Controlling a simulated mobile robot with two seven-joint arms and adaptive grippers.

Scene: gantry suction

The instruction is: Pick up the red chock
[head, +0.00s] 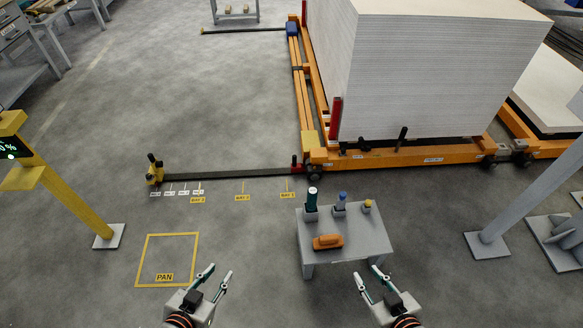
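A small red block with a dark upright part, which looks like the red chock (296,163), sits at the right end of the dark floor rail (230,174), close to the wheel of the orange gantry frame. It is small, and I cannot tell whether it touches the wheel. My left gripper (218,271) is open and empty, near the bottom of the head view beside the PAN square. My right gripper (366,271) is open and empty in front of the small grey table. Both grippers are well short of the red block.
The grey table (373,240) holds an orange object (328,242) and several small bottle-like items. The orange frame (400,158) carries a tall white sheet stack (430,75). A yellow post (70,195) stands left and a grey post (510,205) right. Floor left of the table is clear.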

